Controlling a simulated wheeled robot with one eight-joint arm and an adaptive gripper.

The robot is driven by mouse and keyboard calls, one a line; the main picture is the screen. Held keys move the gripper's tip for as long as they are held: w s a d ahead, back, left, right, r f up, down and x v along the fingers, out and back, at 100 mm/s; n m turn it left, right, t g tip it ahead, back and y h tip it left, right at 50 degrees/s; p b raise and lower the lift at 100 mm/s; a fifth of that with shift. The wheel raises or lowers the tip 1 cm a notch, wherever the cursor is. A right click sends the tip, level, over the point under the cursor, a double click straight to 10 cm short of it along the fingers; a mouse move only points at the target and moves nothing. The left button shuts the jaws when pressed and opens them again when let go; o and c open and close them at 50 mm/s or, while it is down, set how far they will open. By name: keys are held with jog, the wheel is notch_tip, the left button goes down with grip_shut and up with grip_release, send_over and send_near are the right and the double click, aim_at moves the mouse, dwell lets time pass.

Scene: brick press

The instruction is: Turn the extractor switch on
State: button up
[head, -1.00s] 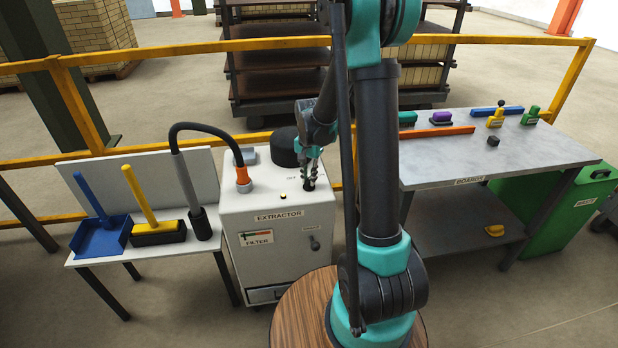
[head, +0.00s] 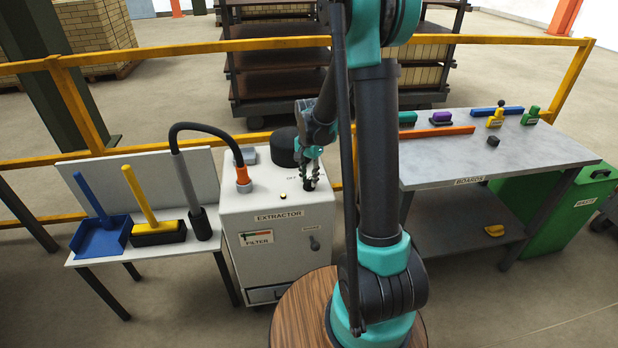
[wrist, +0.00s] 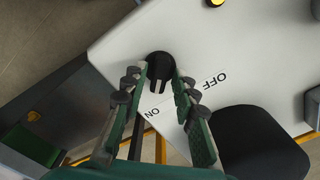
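The extractor cabinet (head: 262,222) is a light box labelled EXTRACTOR, standing left of my arm. Its switch is a black round knob (wrist: 160,66) on the cabinet top. The knob also shows small and partly covered in the head view (head: 309,185). The OFF label (wrist: 216,82) and the ON label (wrist: 153,113) lie on the top beside the knob. My gripper (wrist: 161,72) is over the knob, with its fingers apart and one tip at each side of it. Whether the tips touch the knob is unclear. The gripper shows in the head view (head: 311,178) too.
A black round cap (head: 284,147) stands on the cabinet top close behind my gripper. A small yellow light (head: 283,195) is near the front. A yellow rail (head: 180,49) runs behind.

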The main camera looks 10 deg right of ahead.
aim_at(309, 179)
jog(key=shift+o, duration=0.3)
notch_tip(309, 179, up, 12)
dwell(0.6)
jog(key=s+d+f+n+t, duration=0.2)
jog(key=s+f+n, duration=0.2)
jog(key=s, duration=0.7)
jog(key=s+d+f+n+t, duration=0.2)
jog(key=s+f+n, duration=0.2)
jog(key=s, duration=0.7)
jog(key=shift+s+n, duration=0.15)
jog(key=shift+n, duration=0.45)
dwell(1.4)
